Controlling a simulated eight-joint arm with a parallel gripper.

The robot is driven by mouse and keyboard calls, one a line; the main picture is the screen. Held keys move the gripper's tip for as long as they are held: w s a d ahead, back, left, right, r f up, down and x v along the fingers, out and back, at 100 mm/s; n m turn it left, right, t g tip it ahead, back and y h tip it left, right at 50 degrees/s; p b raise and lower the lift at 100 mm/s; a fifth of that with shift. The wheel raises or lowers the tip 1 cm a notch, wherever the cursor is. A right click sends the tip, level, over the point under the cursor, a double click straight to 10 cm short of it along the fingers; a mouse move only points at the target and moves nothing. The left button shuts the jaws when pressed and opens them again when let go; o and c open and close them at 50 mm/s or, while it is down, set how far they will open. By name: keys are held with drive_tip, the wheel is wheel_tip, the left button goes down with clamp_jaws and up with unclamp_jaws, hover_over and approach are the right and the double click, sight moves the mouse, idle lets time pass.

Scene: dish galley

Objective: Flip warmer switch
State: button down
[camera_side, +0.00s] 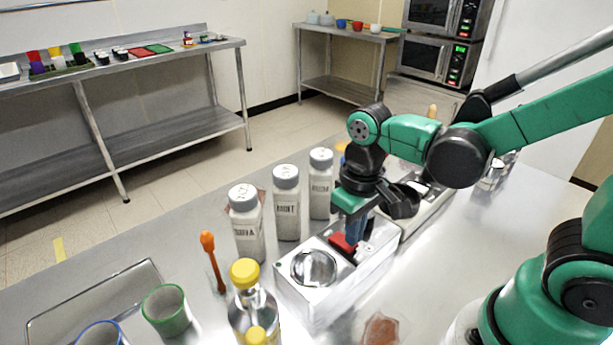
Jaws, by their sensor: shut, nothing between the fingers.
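The warmer (325,293) is a white and silver box on the steel counter, with a round metal well (313,267) in its top. A red switch (342,243) sits on its top, at the far right of the well. My gripper (352,238) points down right over the switch, with its fingers shut and empty. The fingertips are at or very near the switch; I cannot tell whether they touch it. They hide part of the switch, so its position is unclear.
Several grey-lidded bottles (287,203) stand behind the warmer. A second metal unit (432,210) stands behind right. The counter's right side is mostly clear.

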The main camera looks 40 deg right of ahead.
drive_tip(key=shift+f, duration=0.75)
drive_tip(key=shift+r, duration=3.55)
drive_tip(key=shift+w+d+t, duration=0.2)
drive_tip(key=shift+d+t, duration=0.25)
drive_tip(key=shift+t, duration=0.45)
drive_tip(key=shift+w+d+r+t, duration=0.15)
drive_tip(key=shift+w+d+t, duration=0.2)
drive_tip(key=shift+t, duration=0.55)
drive_tip(key=shift+w+d+r+t, duration=0.2)
drive_tip(key=shift+d+t, duration=0.2)
drive_tip(key=shift+t, duration=0.5)
drive_tip(key=shift+w+d+r+t, duration=0.1)
drive_tip(key=shift+w+d+t, duration=0.25)
drive_tip(key=shift+t, duration=0.55)
